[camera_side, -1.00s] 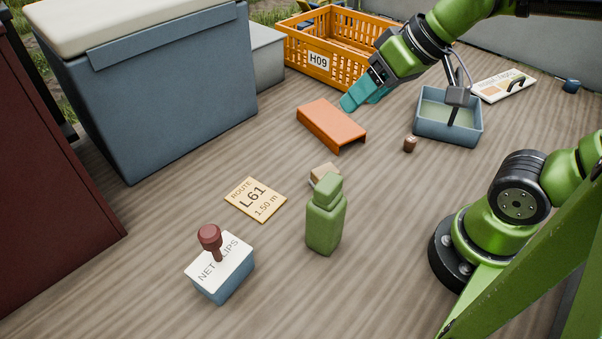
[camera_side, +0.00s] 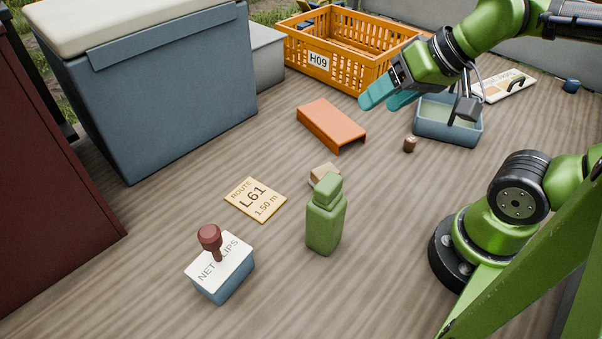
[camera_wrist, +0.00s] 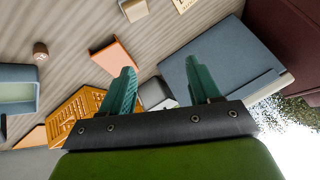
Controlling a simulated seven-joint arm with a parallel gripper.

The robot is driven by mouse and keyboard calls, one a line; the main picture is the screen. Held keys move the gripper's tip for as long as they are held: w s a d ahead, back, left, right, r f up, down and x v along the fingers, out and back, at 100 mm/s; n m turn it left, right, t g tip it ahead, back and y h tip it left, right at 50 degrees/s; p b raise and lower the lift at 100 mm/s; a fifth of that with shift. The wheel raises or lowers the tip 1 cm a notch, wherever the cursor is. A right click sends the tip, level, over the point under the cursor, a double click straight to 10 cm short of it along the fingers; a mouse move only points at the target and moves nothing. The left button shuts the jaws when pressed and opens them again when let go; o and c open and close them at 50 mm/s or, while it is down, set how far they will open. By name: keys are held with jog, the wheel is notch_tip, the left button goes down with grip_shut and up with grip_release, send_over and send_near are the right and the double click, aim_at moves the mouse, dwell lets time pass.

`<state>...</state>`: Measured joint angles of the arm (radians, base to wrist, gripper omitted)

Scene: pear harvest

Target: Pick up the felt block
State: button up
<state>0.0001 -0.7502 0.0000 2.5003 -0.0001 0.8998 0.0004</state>
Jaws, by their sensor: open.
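A small tan block (camera_side: 325,173), which looks like the felt block, lies on the wooden deck just behind the green bottle (camera_side: 326,222). The bottle hides part of it in the side view. The tan block also shows at the top edge of the wrist view (camera_wrist: 134,9). My gripper (camera_side: 379,103) is open and empty, with teal fingers. It is above the deck, in front of the orange crate and well behind and to the right of the block. Both fingers (camera_wrist: 158,68) are apart in the wrist view, with nothing between them.
An orange channel-shaped piece (camera_side: 332,124) lies between my gripper and the block. A blue-grey tray (camera_side: 425,130), a small brown object (camera_side: 410,144) and the orange crate (camera_side: 296,53) are nearby. A stamp-like handled box (camera_side: 222,280) and the route card (camera_side: 255,199) lie nearer the camera.

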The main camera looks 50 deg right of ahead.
jog(key=shift+o, duration=0.2)
jog(key=o, duration=0.6)
jog(key=n+g+h, duration=0.1)
jog(key=g+h, duration=0.1)
jog(key=g, duration=0.5)
send_over(323, 167)
jog(key=w, duration=0.1)
notch_tip(323, 167, down, 8)
jog(key=f, duration=1)
jog(key=shift+a+f, duration=0.25)
jog(key=shift+a, duration=0.05)
jog(key=f, duration=0.2)
jog(key=s+f, duration=0.1)
jog(key=f, duration=0.1)
jog(key=shift+d+f, duration=0.1)
jog(key=shift+d, duration=0.2)
jog(key=shift+f, duration=0.5)
